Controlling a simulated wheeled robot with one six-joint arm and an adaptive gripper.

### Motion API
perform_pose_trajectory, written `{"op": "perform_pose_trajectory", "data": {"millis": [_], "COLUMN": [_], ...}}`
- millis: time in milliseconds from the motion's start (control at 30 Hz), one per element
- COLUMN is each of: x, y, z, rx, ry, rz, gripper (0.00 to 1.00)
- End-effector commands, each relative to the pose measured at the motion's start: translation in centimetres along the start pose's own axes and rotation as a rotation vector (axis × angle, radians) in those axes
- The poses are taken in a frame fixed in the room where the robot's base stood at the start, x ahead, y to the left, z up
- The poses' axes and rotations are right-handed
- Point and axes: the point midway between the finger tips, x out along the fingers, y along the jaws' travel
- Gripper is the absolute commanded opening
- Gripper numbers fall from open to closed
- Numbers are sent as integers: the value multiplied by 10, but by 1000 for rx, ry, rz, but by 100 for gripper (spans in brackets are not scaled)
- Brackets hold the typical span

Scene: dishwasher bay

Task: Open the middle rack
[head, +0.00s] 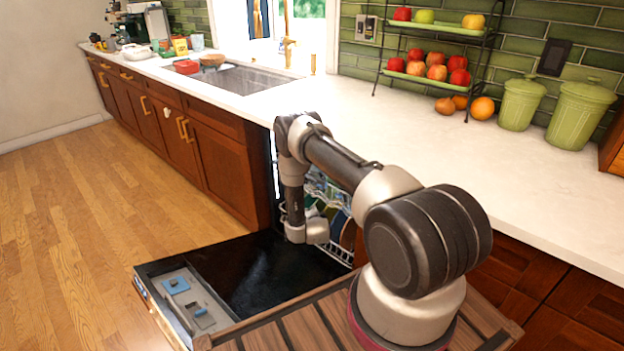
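The dishwasher stands open under the counter, with its door (262,268) folded down flat. Inside, partly behind my arm, white wire racks show with dishes. An upper wire rack (327,189) sits at about the height of my forearm, and plates (331,214) in blue and green tones stand below it. More white wire (343,256) shows lower down, near the door. I cannot tell clearly which wires belong to the middle rack. My arm reaches over the door, and its wrist hangs at the dishwasher's mouth. My gripper itself cannot be made out; it is hidden beyond the wrist.
The white counter (420,135) runs above the dishwasher, with a fruit stand (430,75) and green canisters (579,112). A sink (243,80) is farther left. The open door juts into the floor area. The wooden floor (110,220) on the left is clear.

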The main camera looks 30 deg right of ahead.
Motion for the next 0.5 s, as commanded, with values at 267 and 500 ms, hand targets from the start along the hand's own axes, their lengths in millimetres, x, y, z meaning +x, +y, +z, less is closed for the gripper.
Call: {"op": "perform_pose_trajectory", "data": {"millis": [267, 500], "x": [-13, 4], "y": [-95, -111], "z": [-48, -56], "rx": [379, 430], "ry": [150, 146], "rz": [-453, -487], "gripper": [30, 30]}}
